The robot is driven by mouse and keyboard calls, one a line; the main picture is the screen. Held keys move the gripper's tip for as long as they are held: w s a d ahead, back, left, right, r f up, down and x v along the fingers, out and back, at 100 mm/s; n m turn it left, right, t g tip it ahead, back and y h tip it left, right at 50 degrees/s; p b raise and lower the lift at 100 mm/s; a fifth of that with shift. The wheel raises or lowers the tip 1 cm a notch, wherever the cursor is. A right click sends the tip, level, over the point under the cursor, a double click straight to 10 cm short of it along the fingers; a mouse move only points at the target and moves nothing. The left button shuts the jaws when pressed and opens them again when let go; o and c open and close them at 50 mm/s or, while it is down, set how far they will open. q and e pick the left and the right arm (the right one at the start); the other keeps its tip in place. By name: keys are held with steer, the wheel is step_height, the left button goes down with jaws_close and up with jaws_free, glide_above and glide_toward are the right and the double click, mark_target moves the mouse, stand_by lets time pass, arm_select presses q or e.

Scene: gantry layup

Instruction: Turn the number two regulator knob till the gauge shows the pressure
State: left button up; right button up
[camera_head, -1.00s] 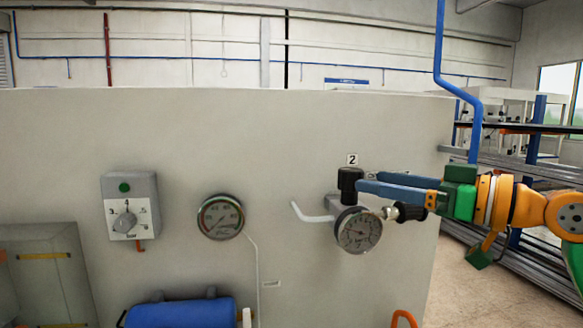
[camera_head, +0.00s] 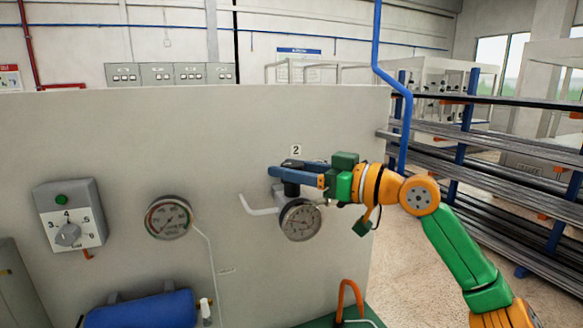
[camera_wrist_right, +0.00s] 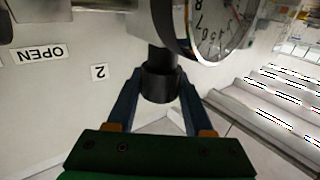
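The number two regulator knob (camera_head: 291,189) is a black cylinder on the panel, under the "2" label (camera_head: 296,150). My right gripper (camera_head: 291,172) has its blue fingers on either side of it. In the right wrist view the knob (camera_wrist_right: 161,86) sits between the fingertips, with no clear gap on either side. The round white-faced gauge (camera_head: 300,220) hangs just below the knob. Its needle cannot be read surely in the head view; the wrist view shows only part of its dial (camera_wrist_right: 215,25), upside down. My left gripper is not in view.
The pale panel (camera_head: 120,130) also carries a dial box (camera_head: 69,216), a second round gauge (camera_head: 168,217) and a blue cylinder (camera_head: 145,310). Racks with metal bars (camera_head: 480,150) are at right.

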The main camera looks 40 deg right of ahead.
jaws_close()
steer(key=shift+r, duration=0.1)
